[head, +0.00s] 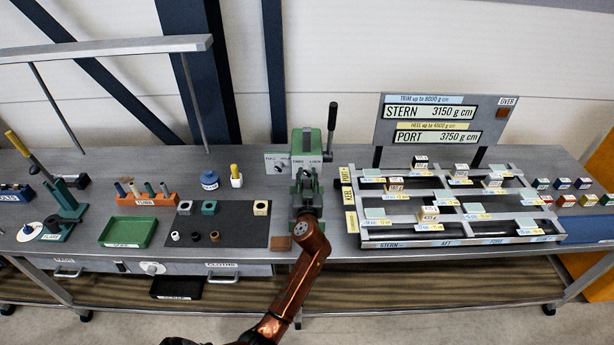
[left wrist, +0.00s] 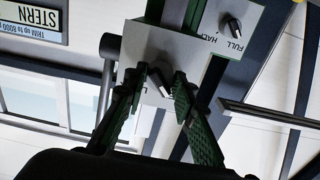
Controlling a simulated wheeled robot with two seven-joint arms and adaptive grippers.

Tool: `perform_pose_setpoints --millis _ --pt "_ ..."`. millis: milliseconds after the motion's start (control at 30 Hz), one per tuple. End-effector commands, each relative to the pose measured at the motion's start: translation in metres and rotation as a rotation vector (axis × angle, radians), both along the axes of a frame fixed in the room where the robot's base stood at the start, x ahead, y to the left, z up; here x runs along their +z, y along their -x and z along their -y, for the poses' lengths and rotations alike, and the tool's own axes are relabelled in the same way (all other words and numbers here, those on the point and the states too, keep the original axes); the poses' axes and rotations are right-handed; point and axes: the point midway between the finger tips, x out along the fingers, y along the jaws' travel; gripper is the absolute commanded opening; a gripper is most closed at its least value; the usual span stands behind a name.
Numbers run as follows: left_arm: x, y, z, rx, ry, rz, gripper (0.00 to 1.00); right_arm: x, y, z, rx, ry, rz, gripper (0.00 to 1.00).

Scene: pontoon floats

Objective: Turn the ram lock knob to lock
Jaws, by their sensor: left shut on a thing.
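The ram lock knob (left wrist: 158,84) is a dark knob on a pale panel (left wrist: 147,47) in the left wrist view, where the picture is upside down. My left gripper (left wrist: 160,76) has its green ridged fingers on both sides of the knob and is shut on it. In the head view my left gripper (head: 307,176) is at the front of the green and grey press (head: 306,138) and hides the knob. The knob's lettering is mostly covered, so its exact setting cannot be read. My right gripper is not in view.
The press lever (head: 332,122) stands up at the right. A slotted rack (head: 380,238) with labelled blocks is to the right. A dark mat (head: 222,222) with small parts lies to the left.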

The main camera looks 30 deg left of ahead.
Motion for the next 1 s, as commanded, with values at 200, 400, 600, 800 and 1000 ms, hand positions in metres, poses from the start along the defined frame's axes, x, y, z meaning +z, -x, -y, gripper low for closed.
perform_pose_setpoints --millis 200,400,600,800,1000 --pt "-0.0004 -0.0001 0.0005 -0.001 -0.074 -0.045 0.00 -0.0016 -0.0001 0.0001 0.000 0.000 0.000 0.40" --pt "-0.0002 -0.0001 0.0006 -0.001 -0.206 -0.127 0.00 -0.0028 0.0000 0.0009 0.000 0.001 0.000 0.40" --pt "0.0002 -0.0002 0.0008 -0.002 -0.369 -0.225 0.00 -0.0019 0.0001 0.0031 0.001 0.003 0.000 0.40" --pt "0.0004 -0.0001 0.0004 -0.001 -0.533 -0.327 0.00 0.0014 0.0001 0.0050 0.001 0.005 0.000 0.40" --pt "0.0003 -0.0001 0.0004 -0.002 -0.694 -0.427 0.00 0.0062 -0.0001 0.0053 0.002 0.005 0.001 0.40"
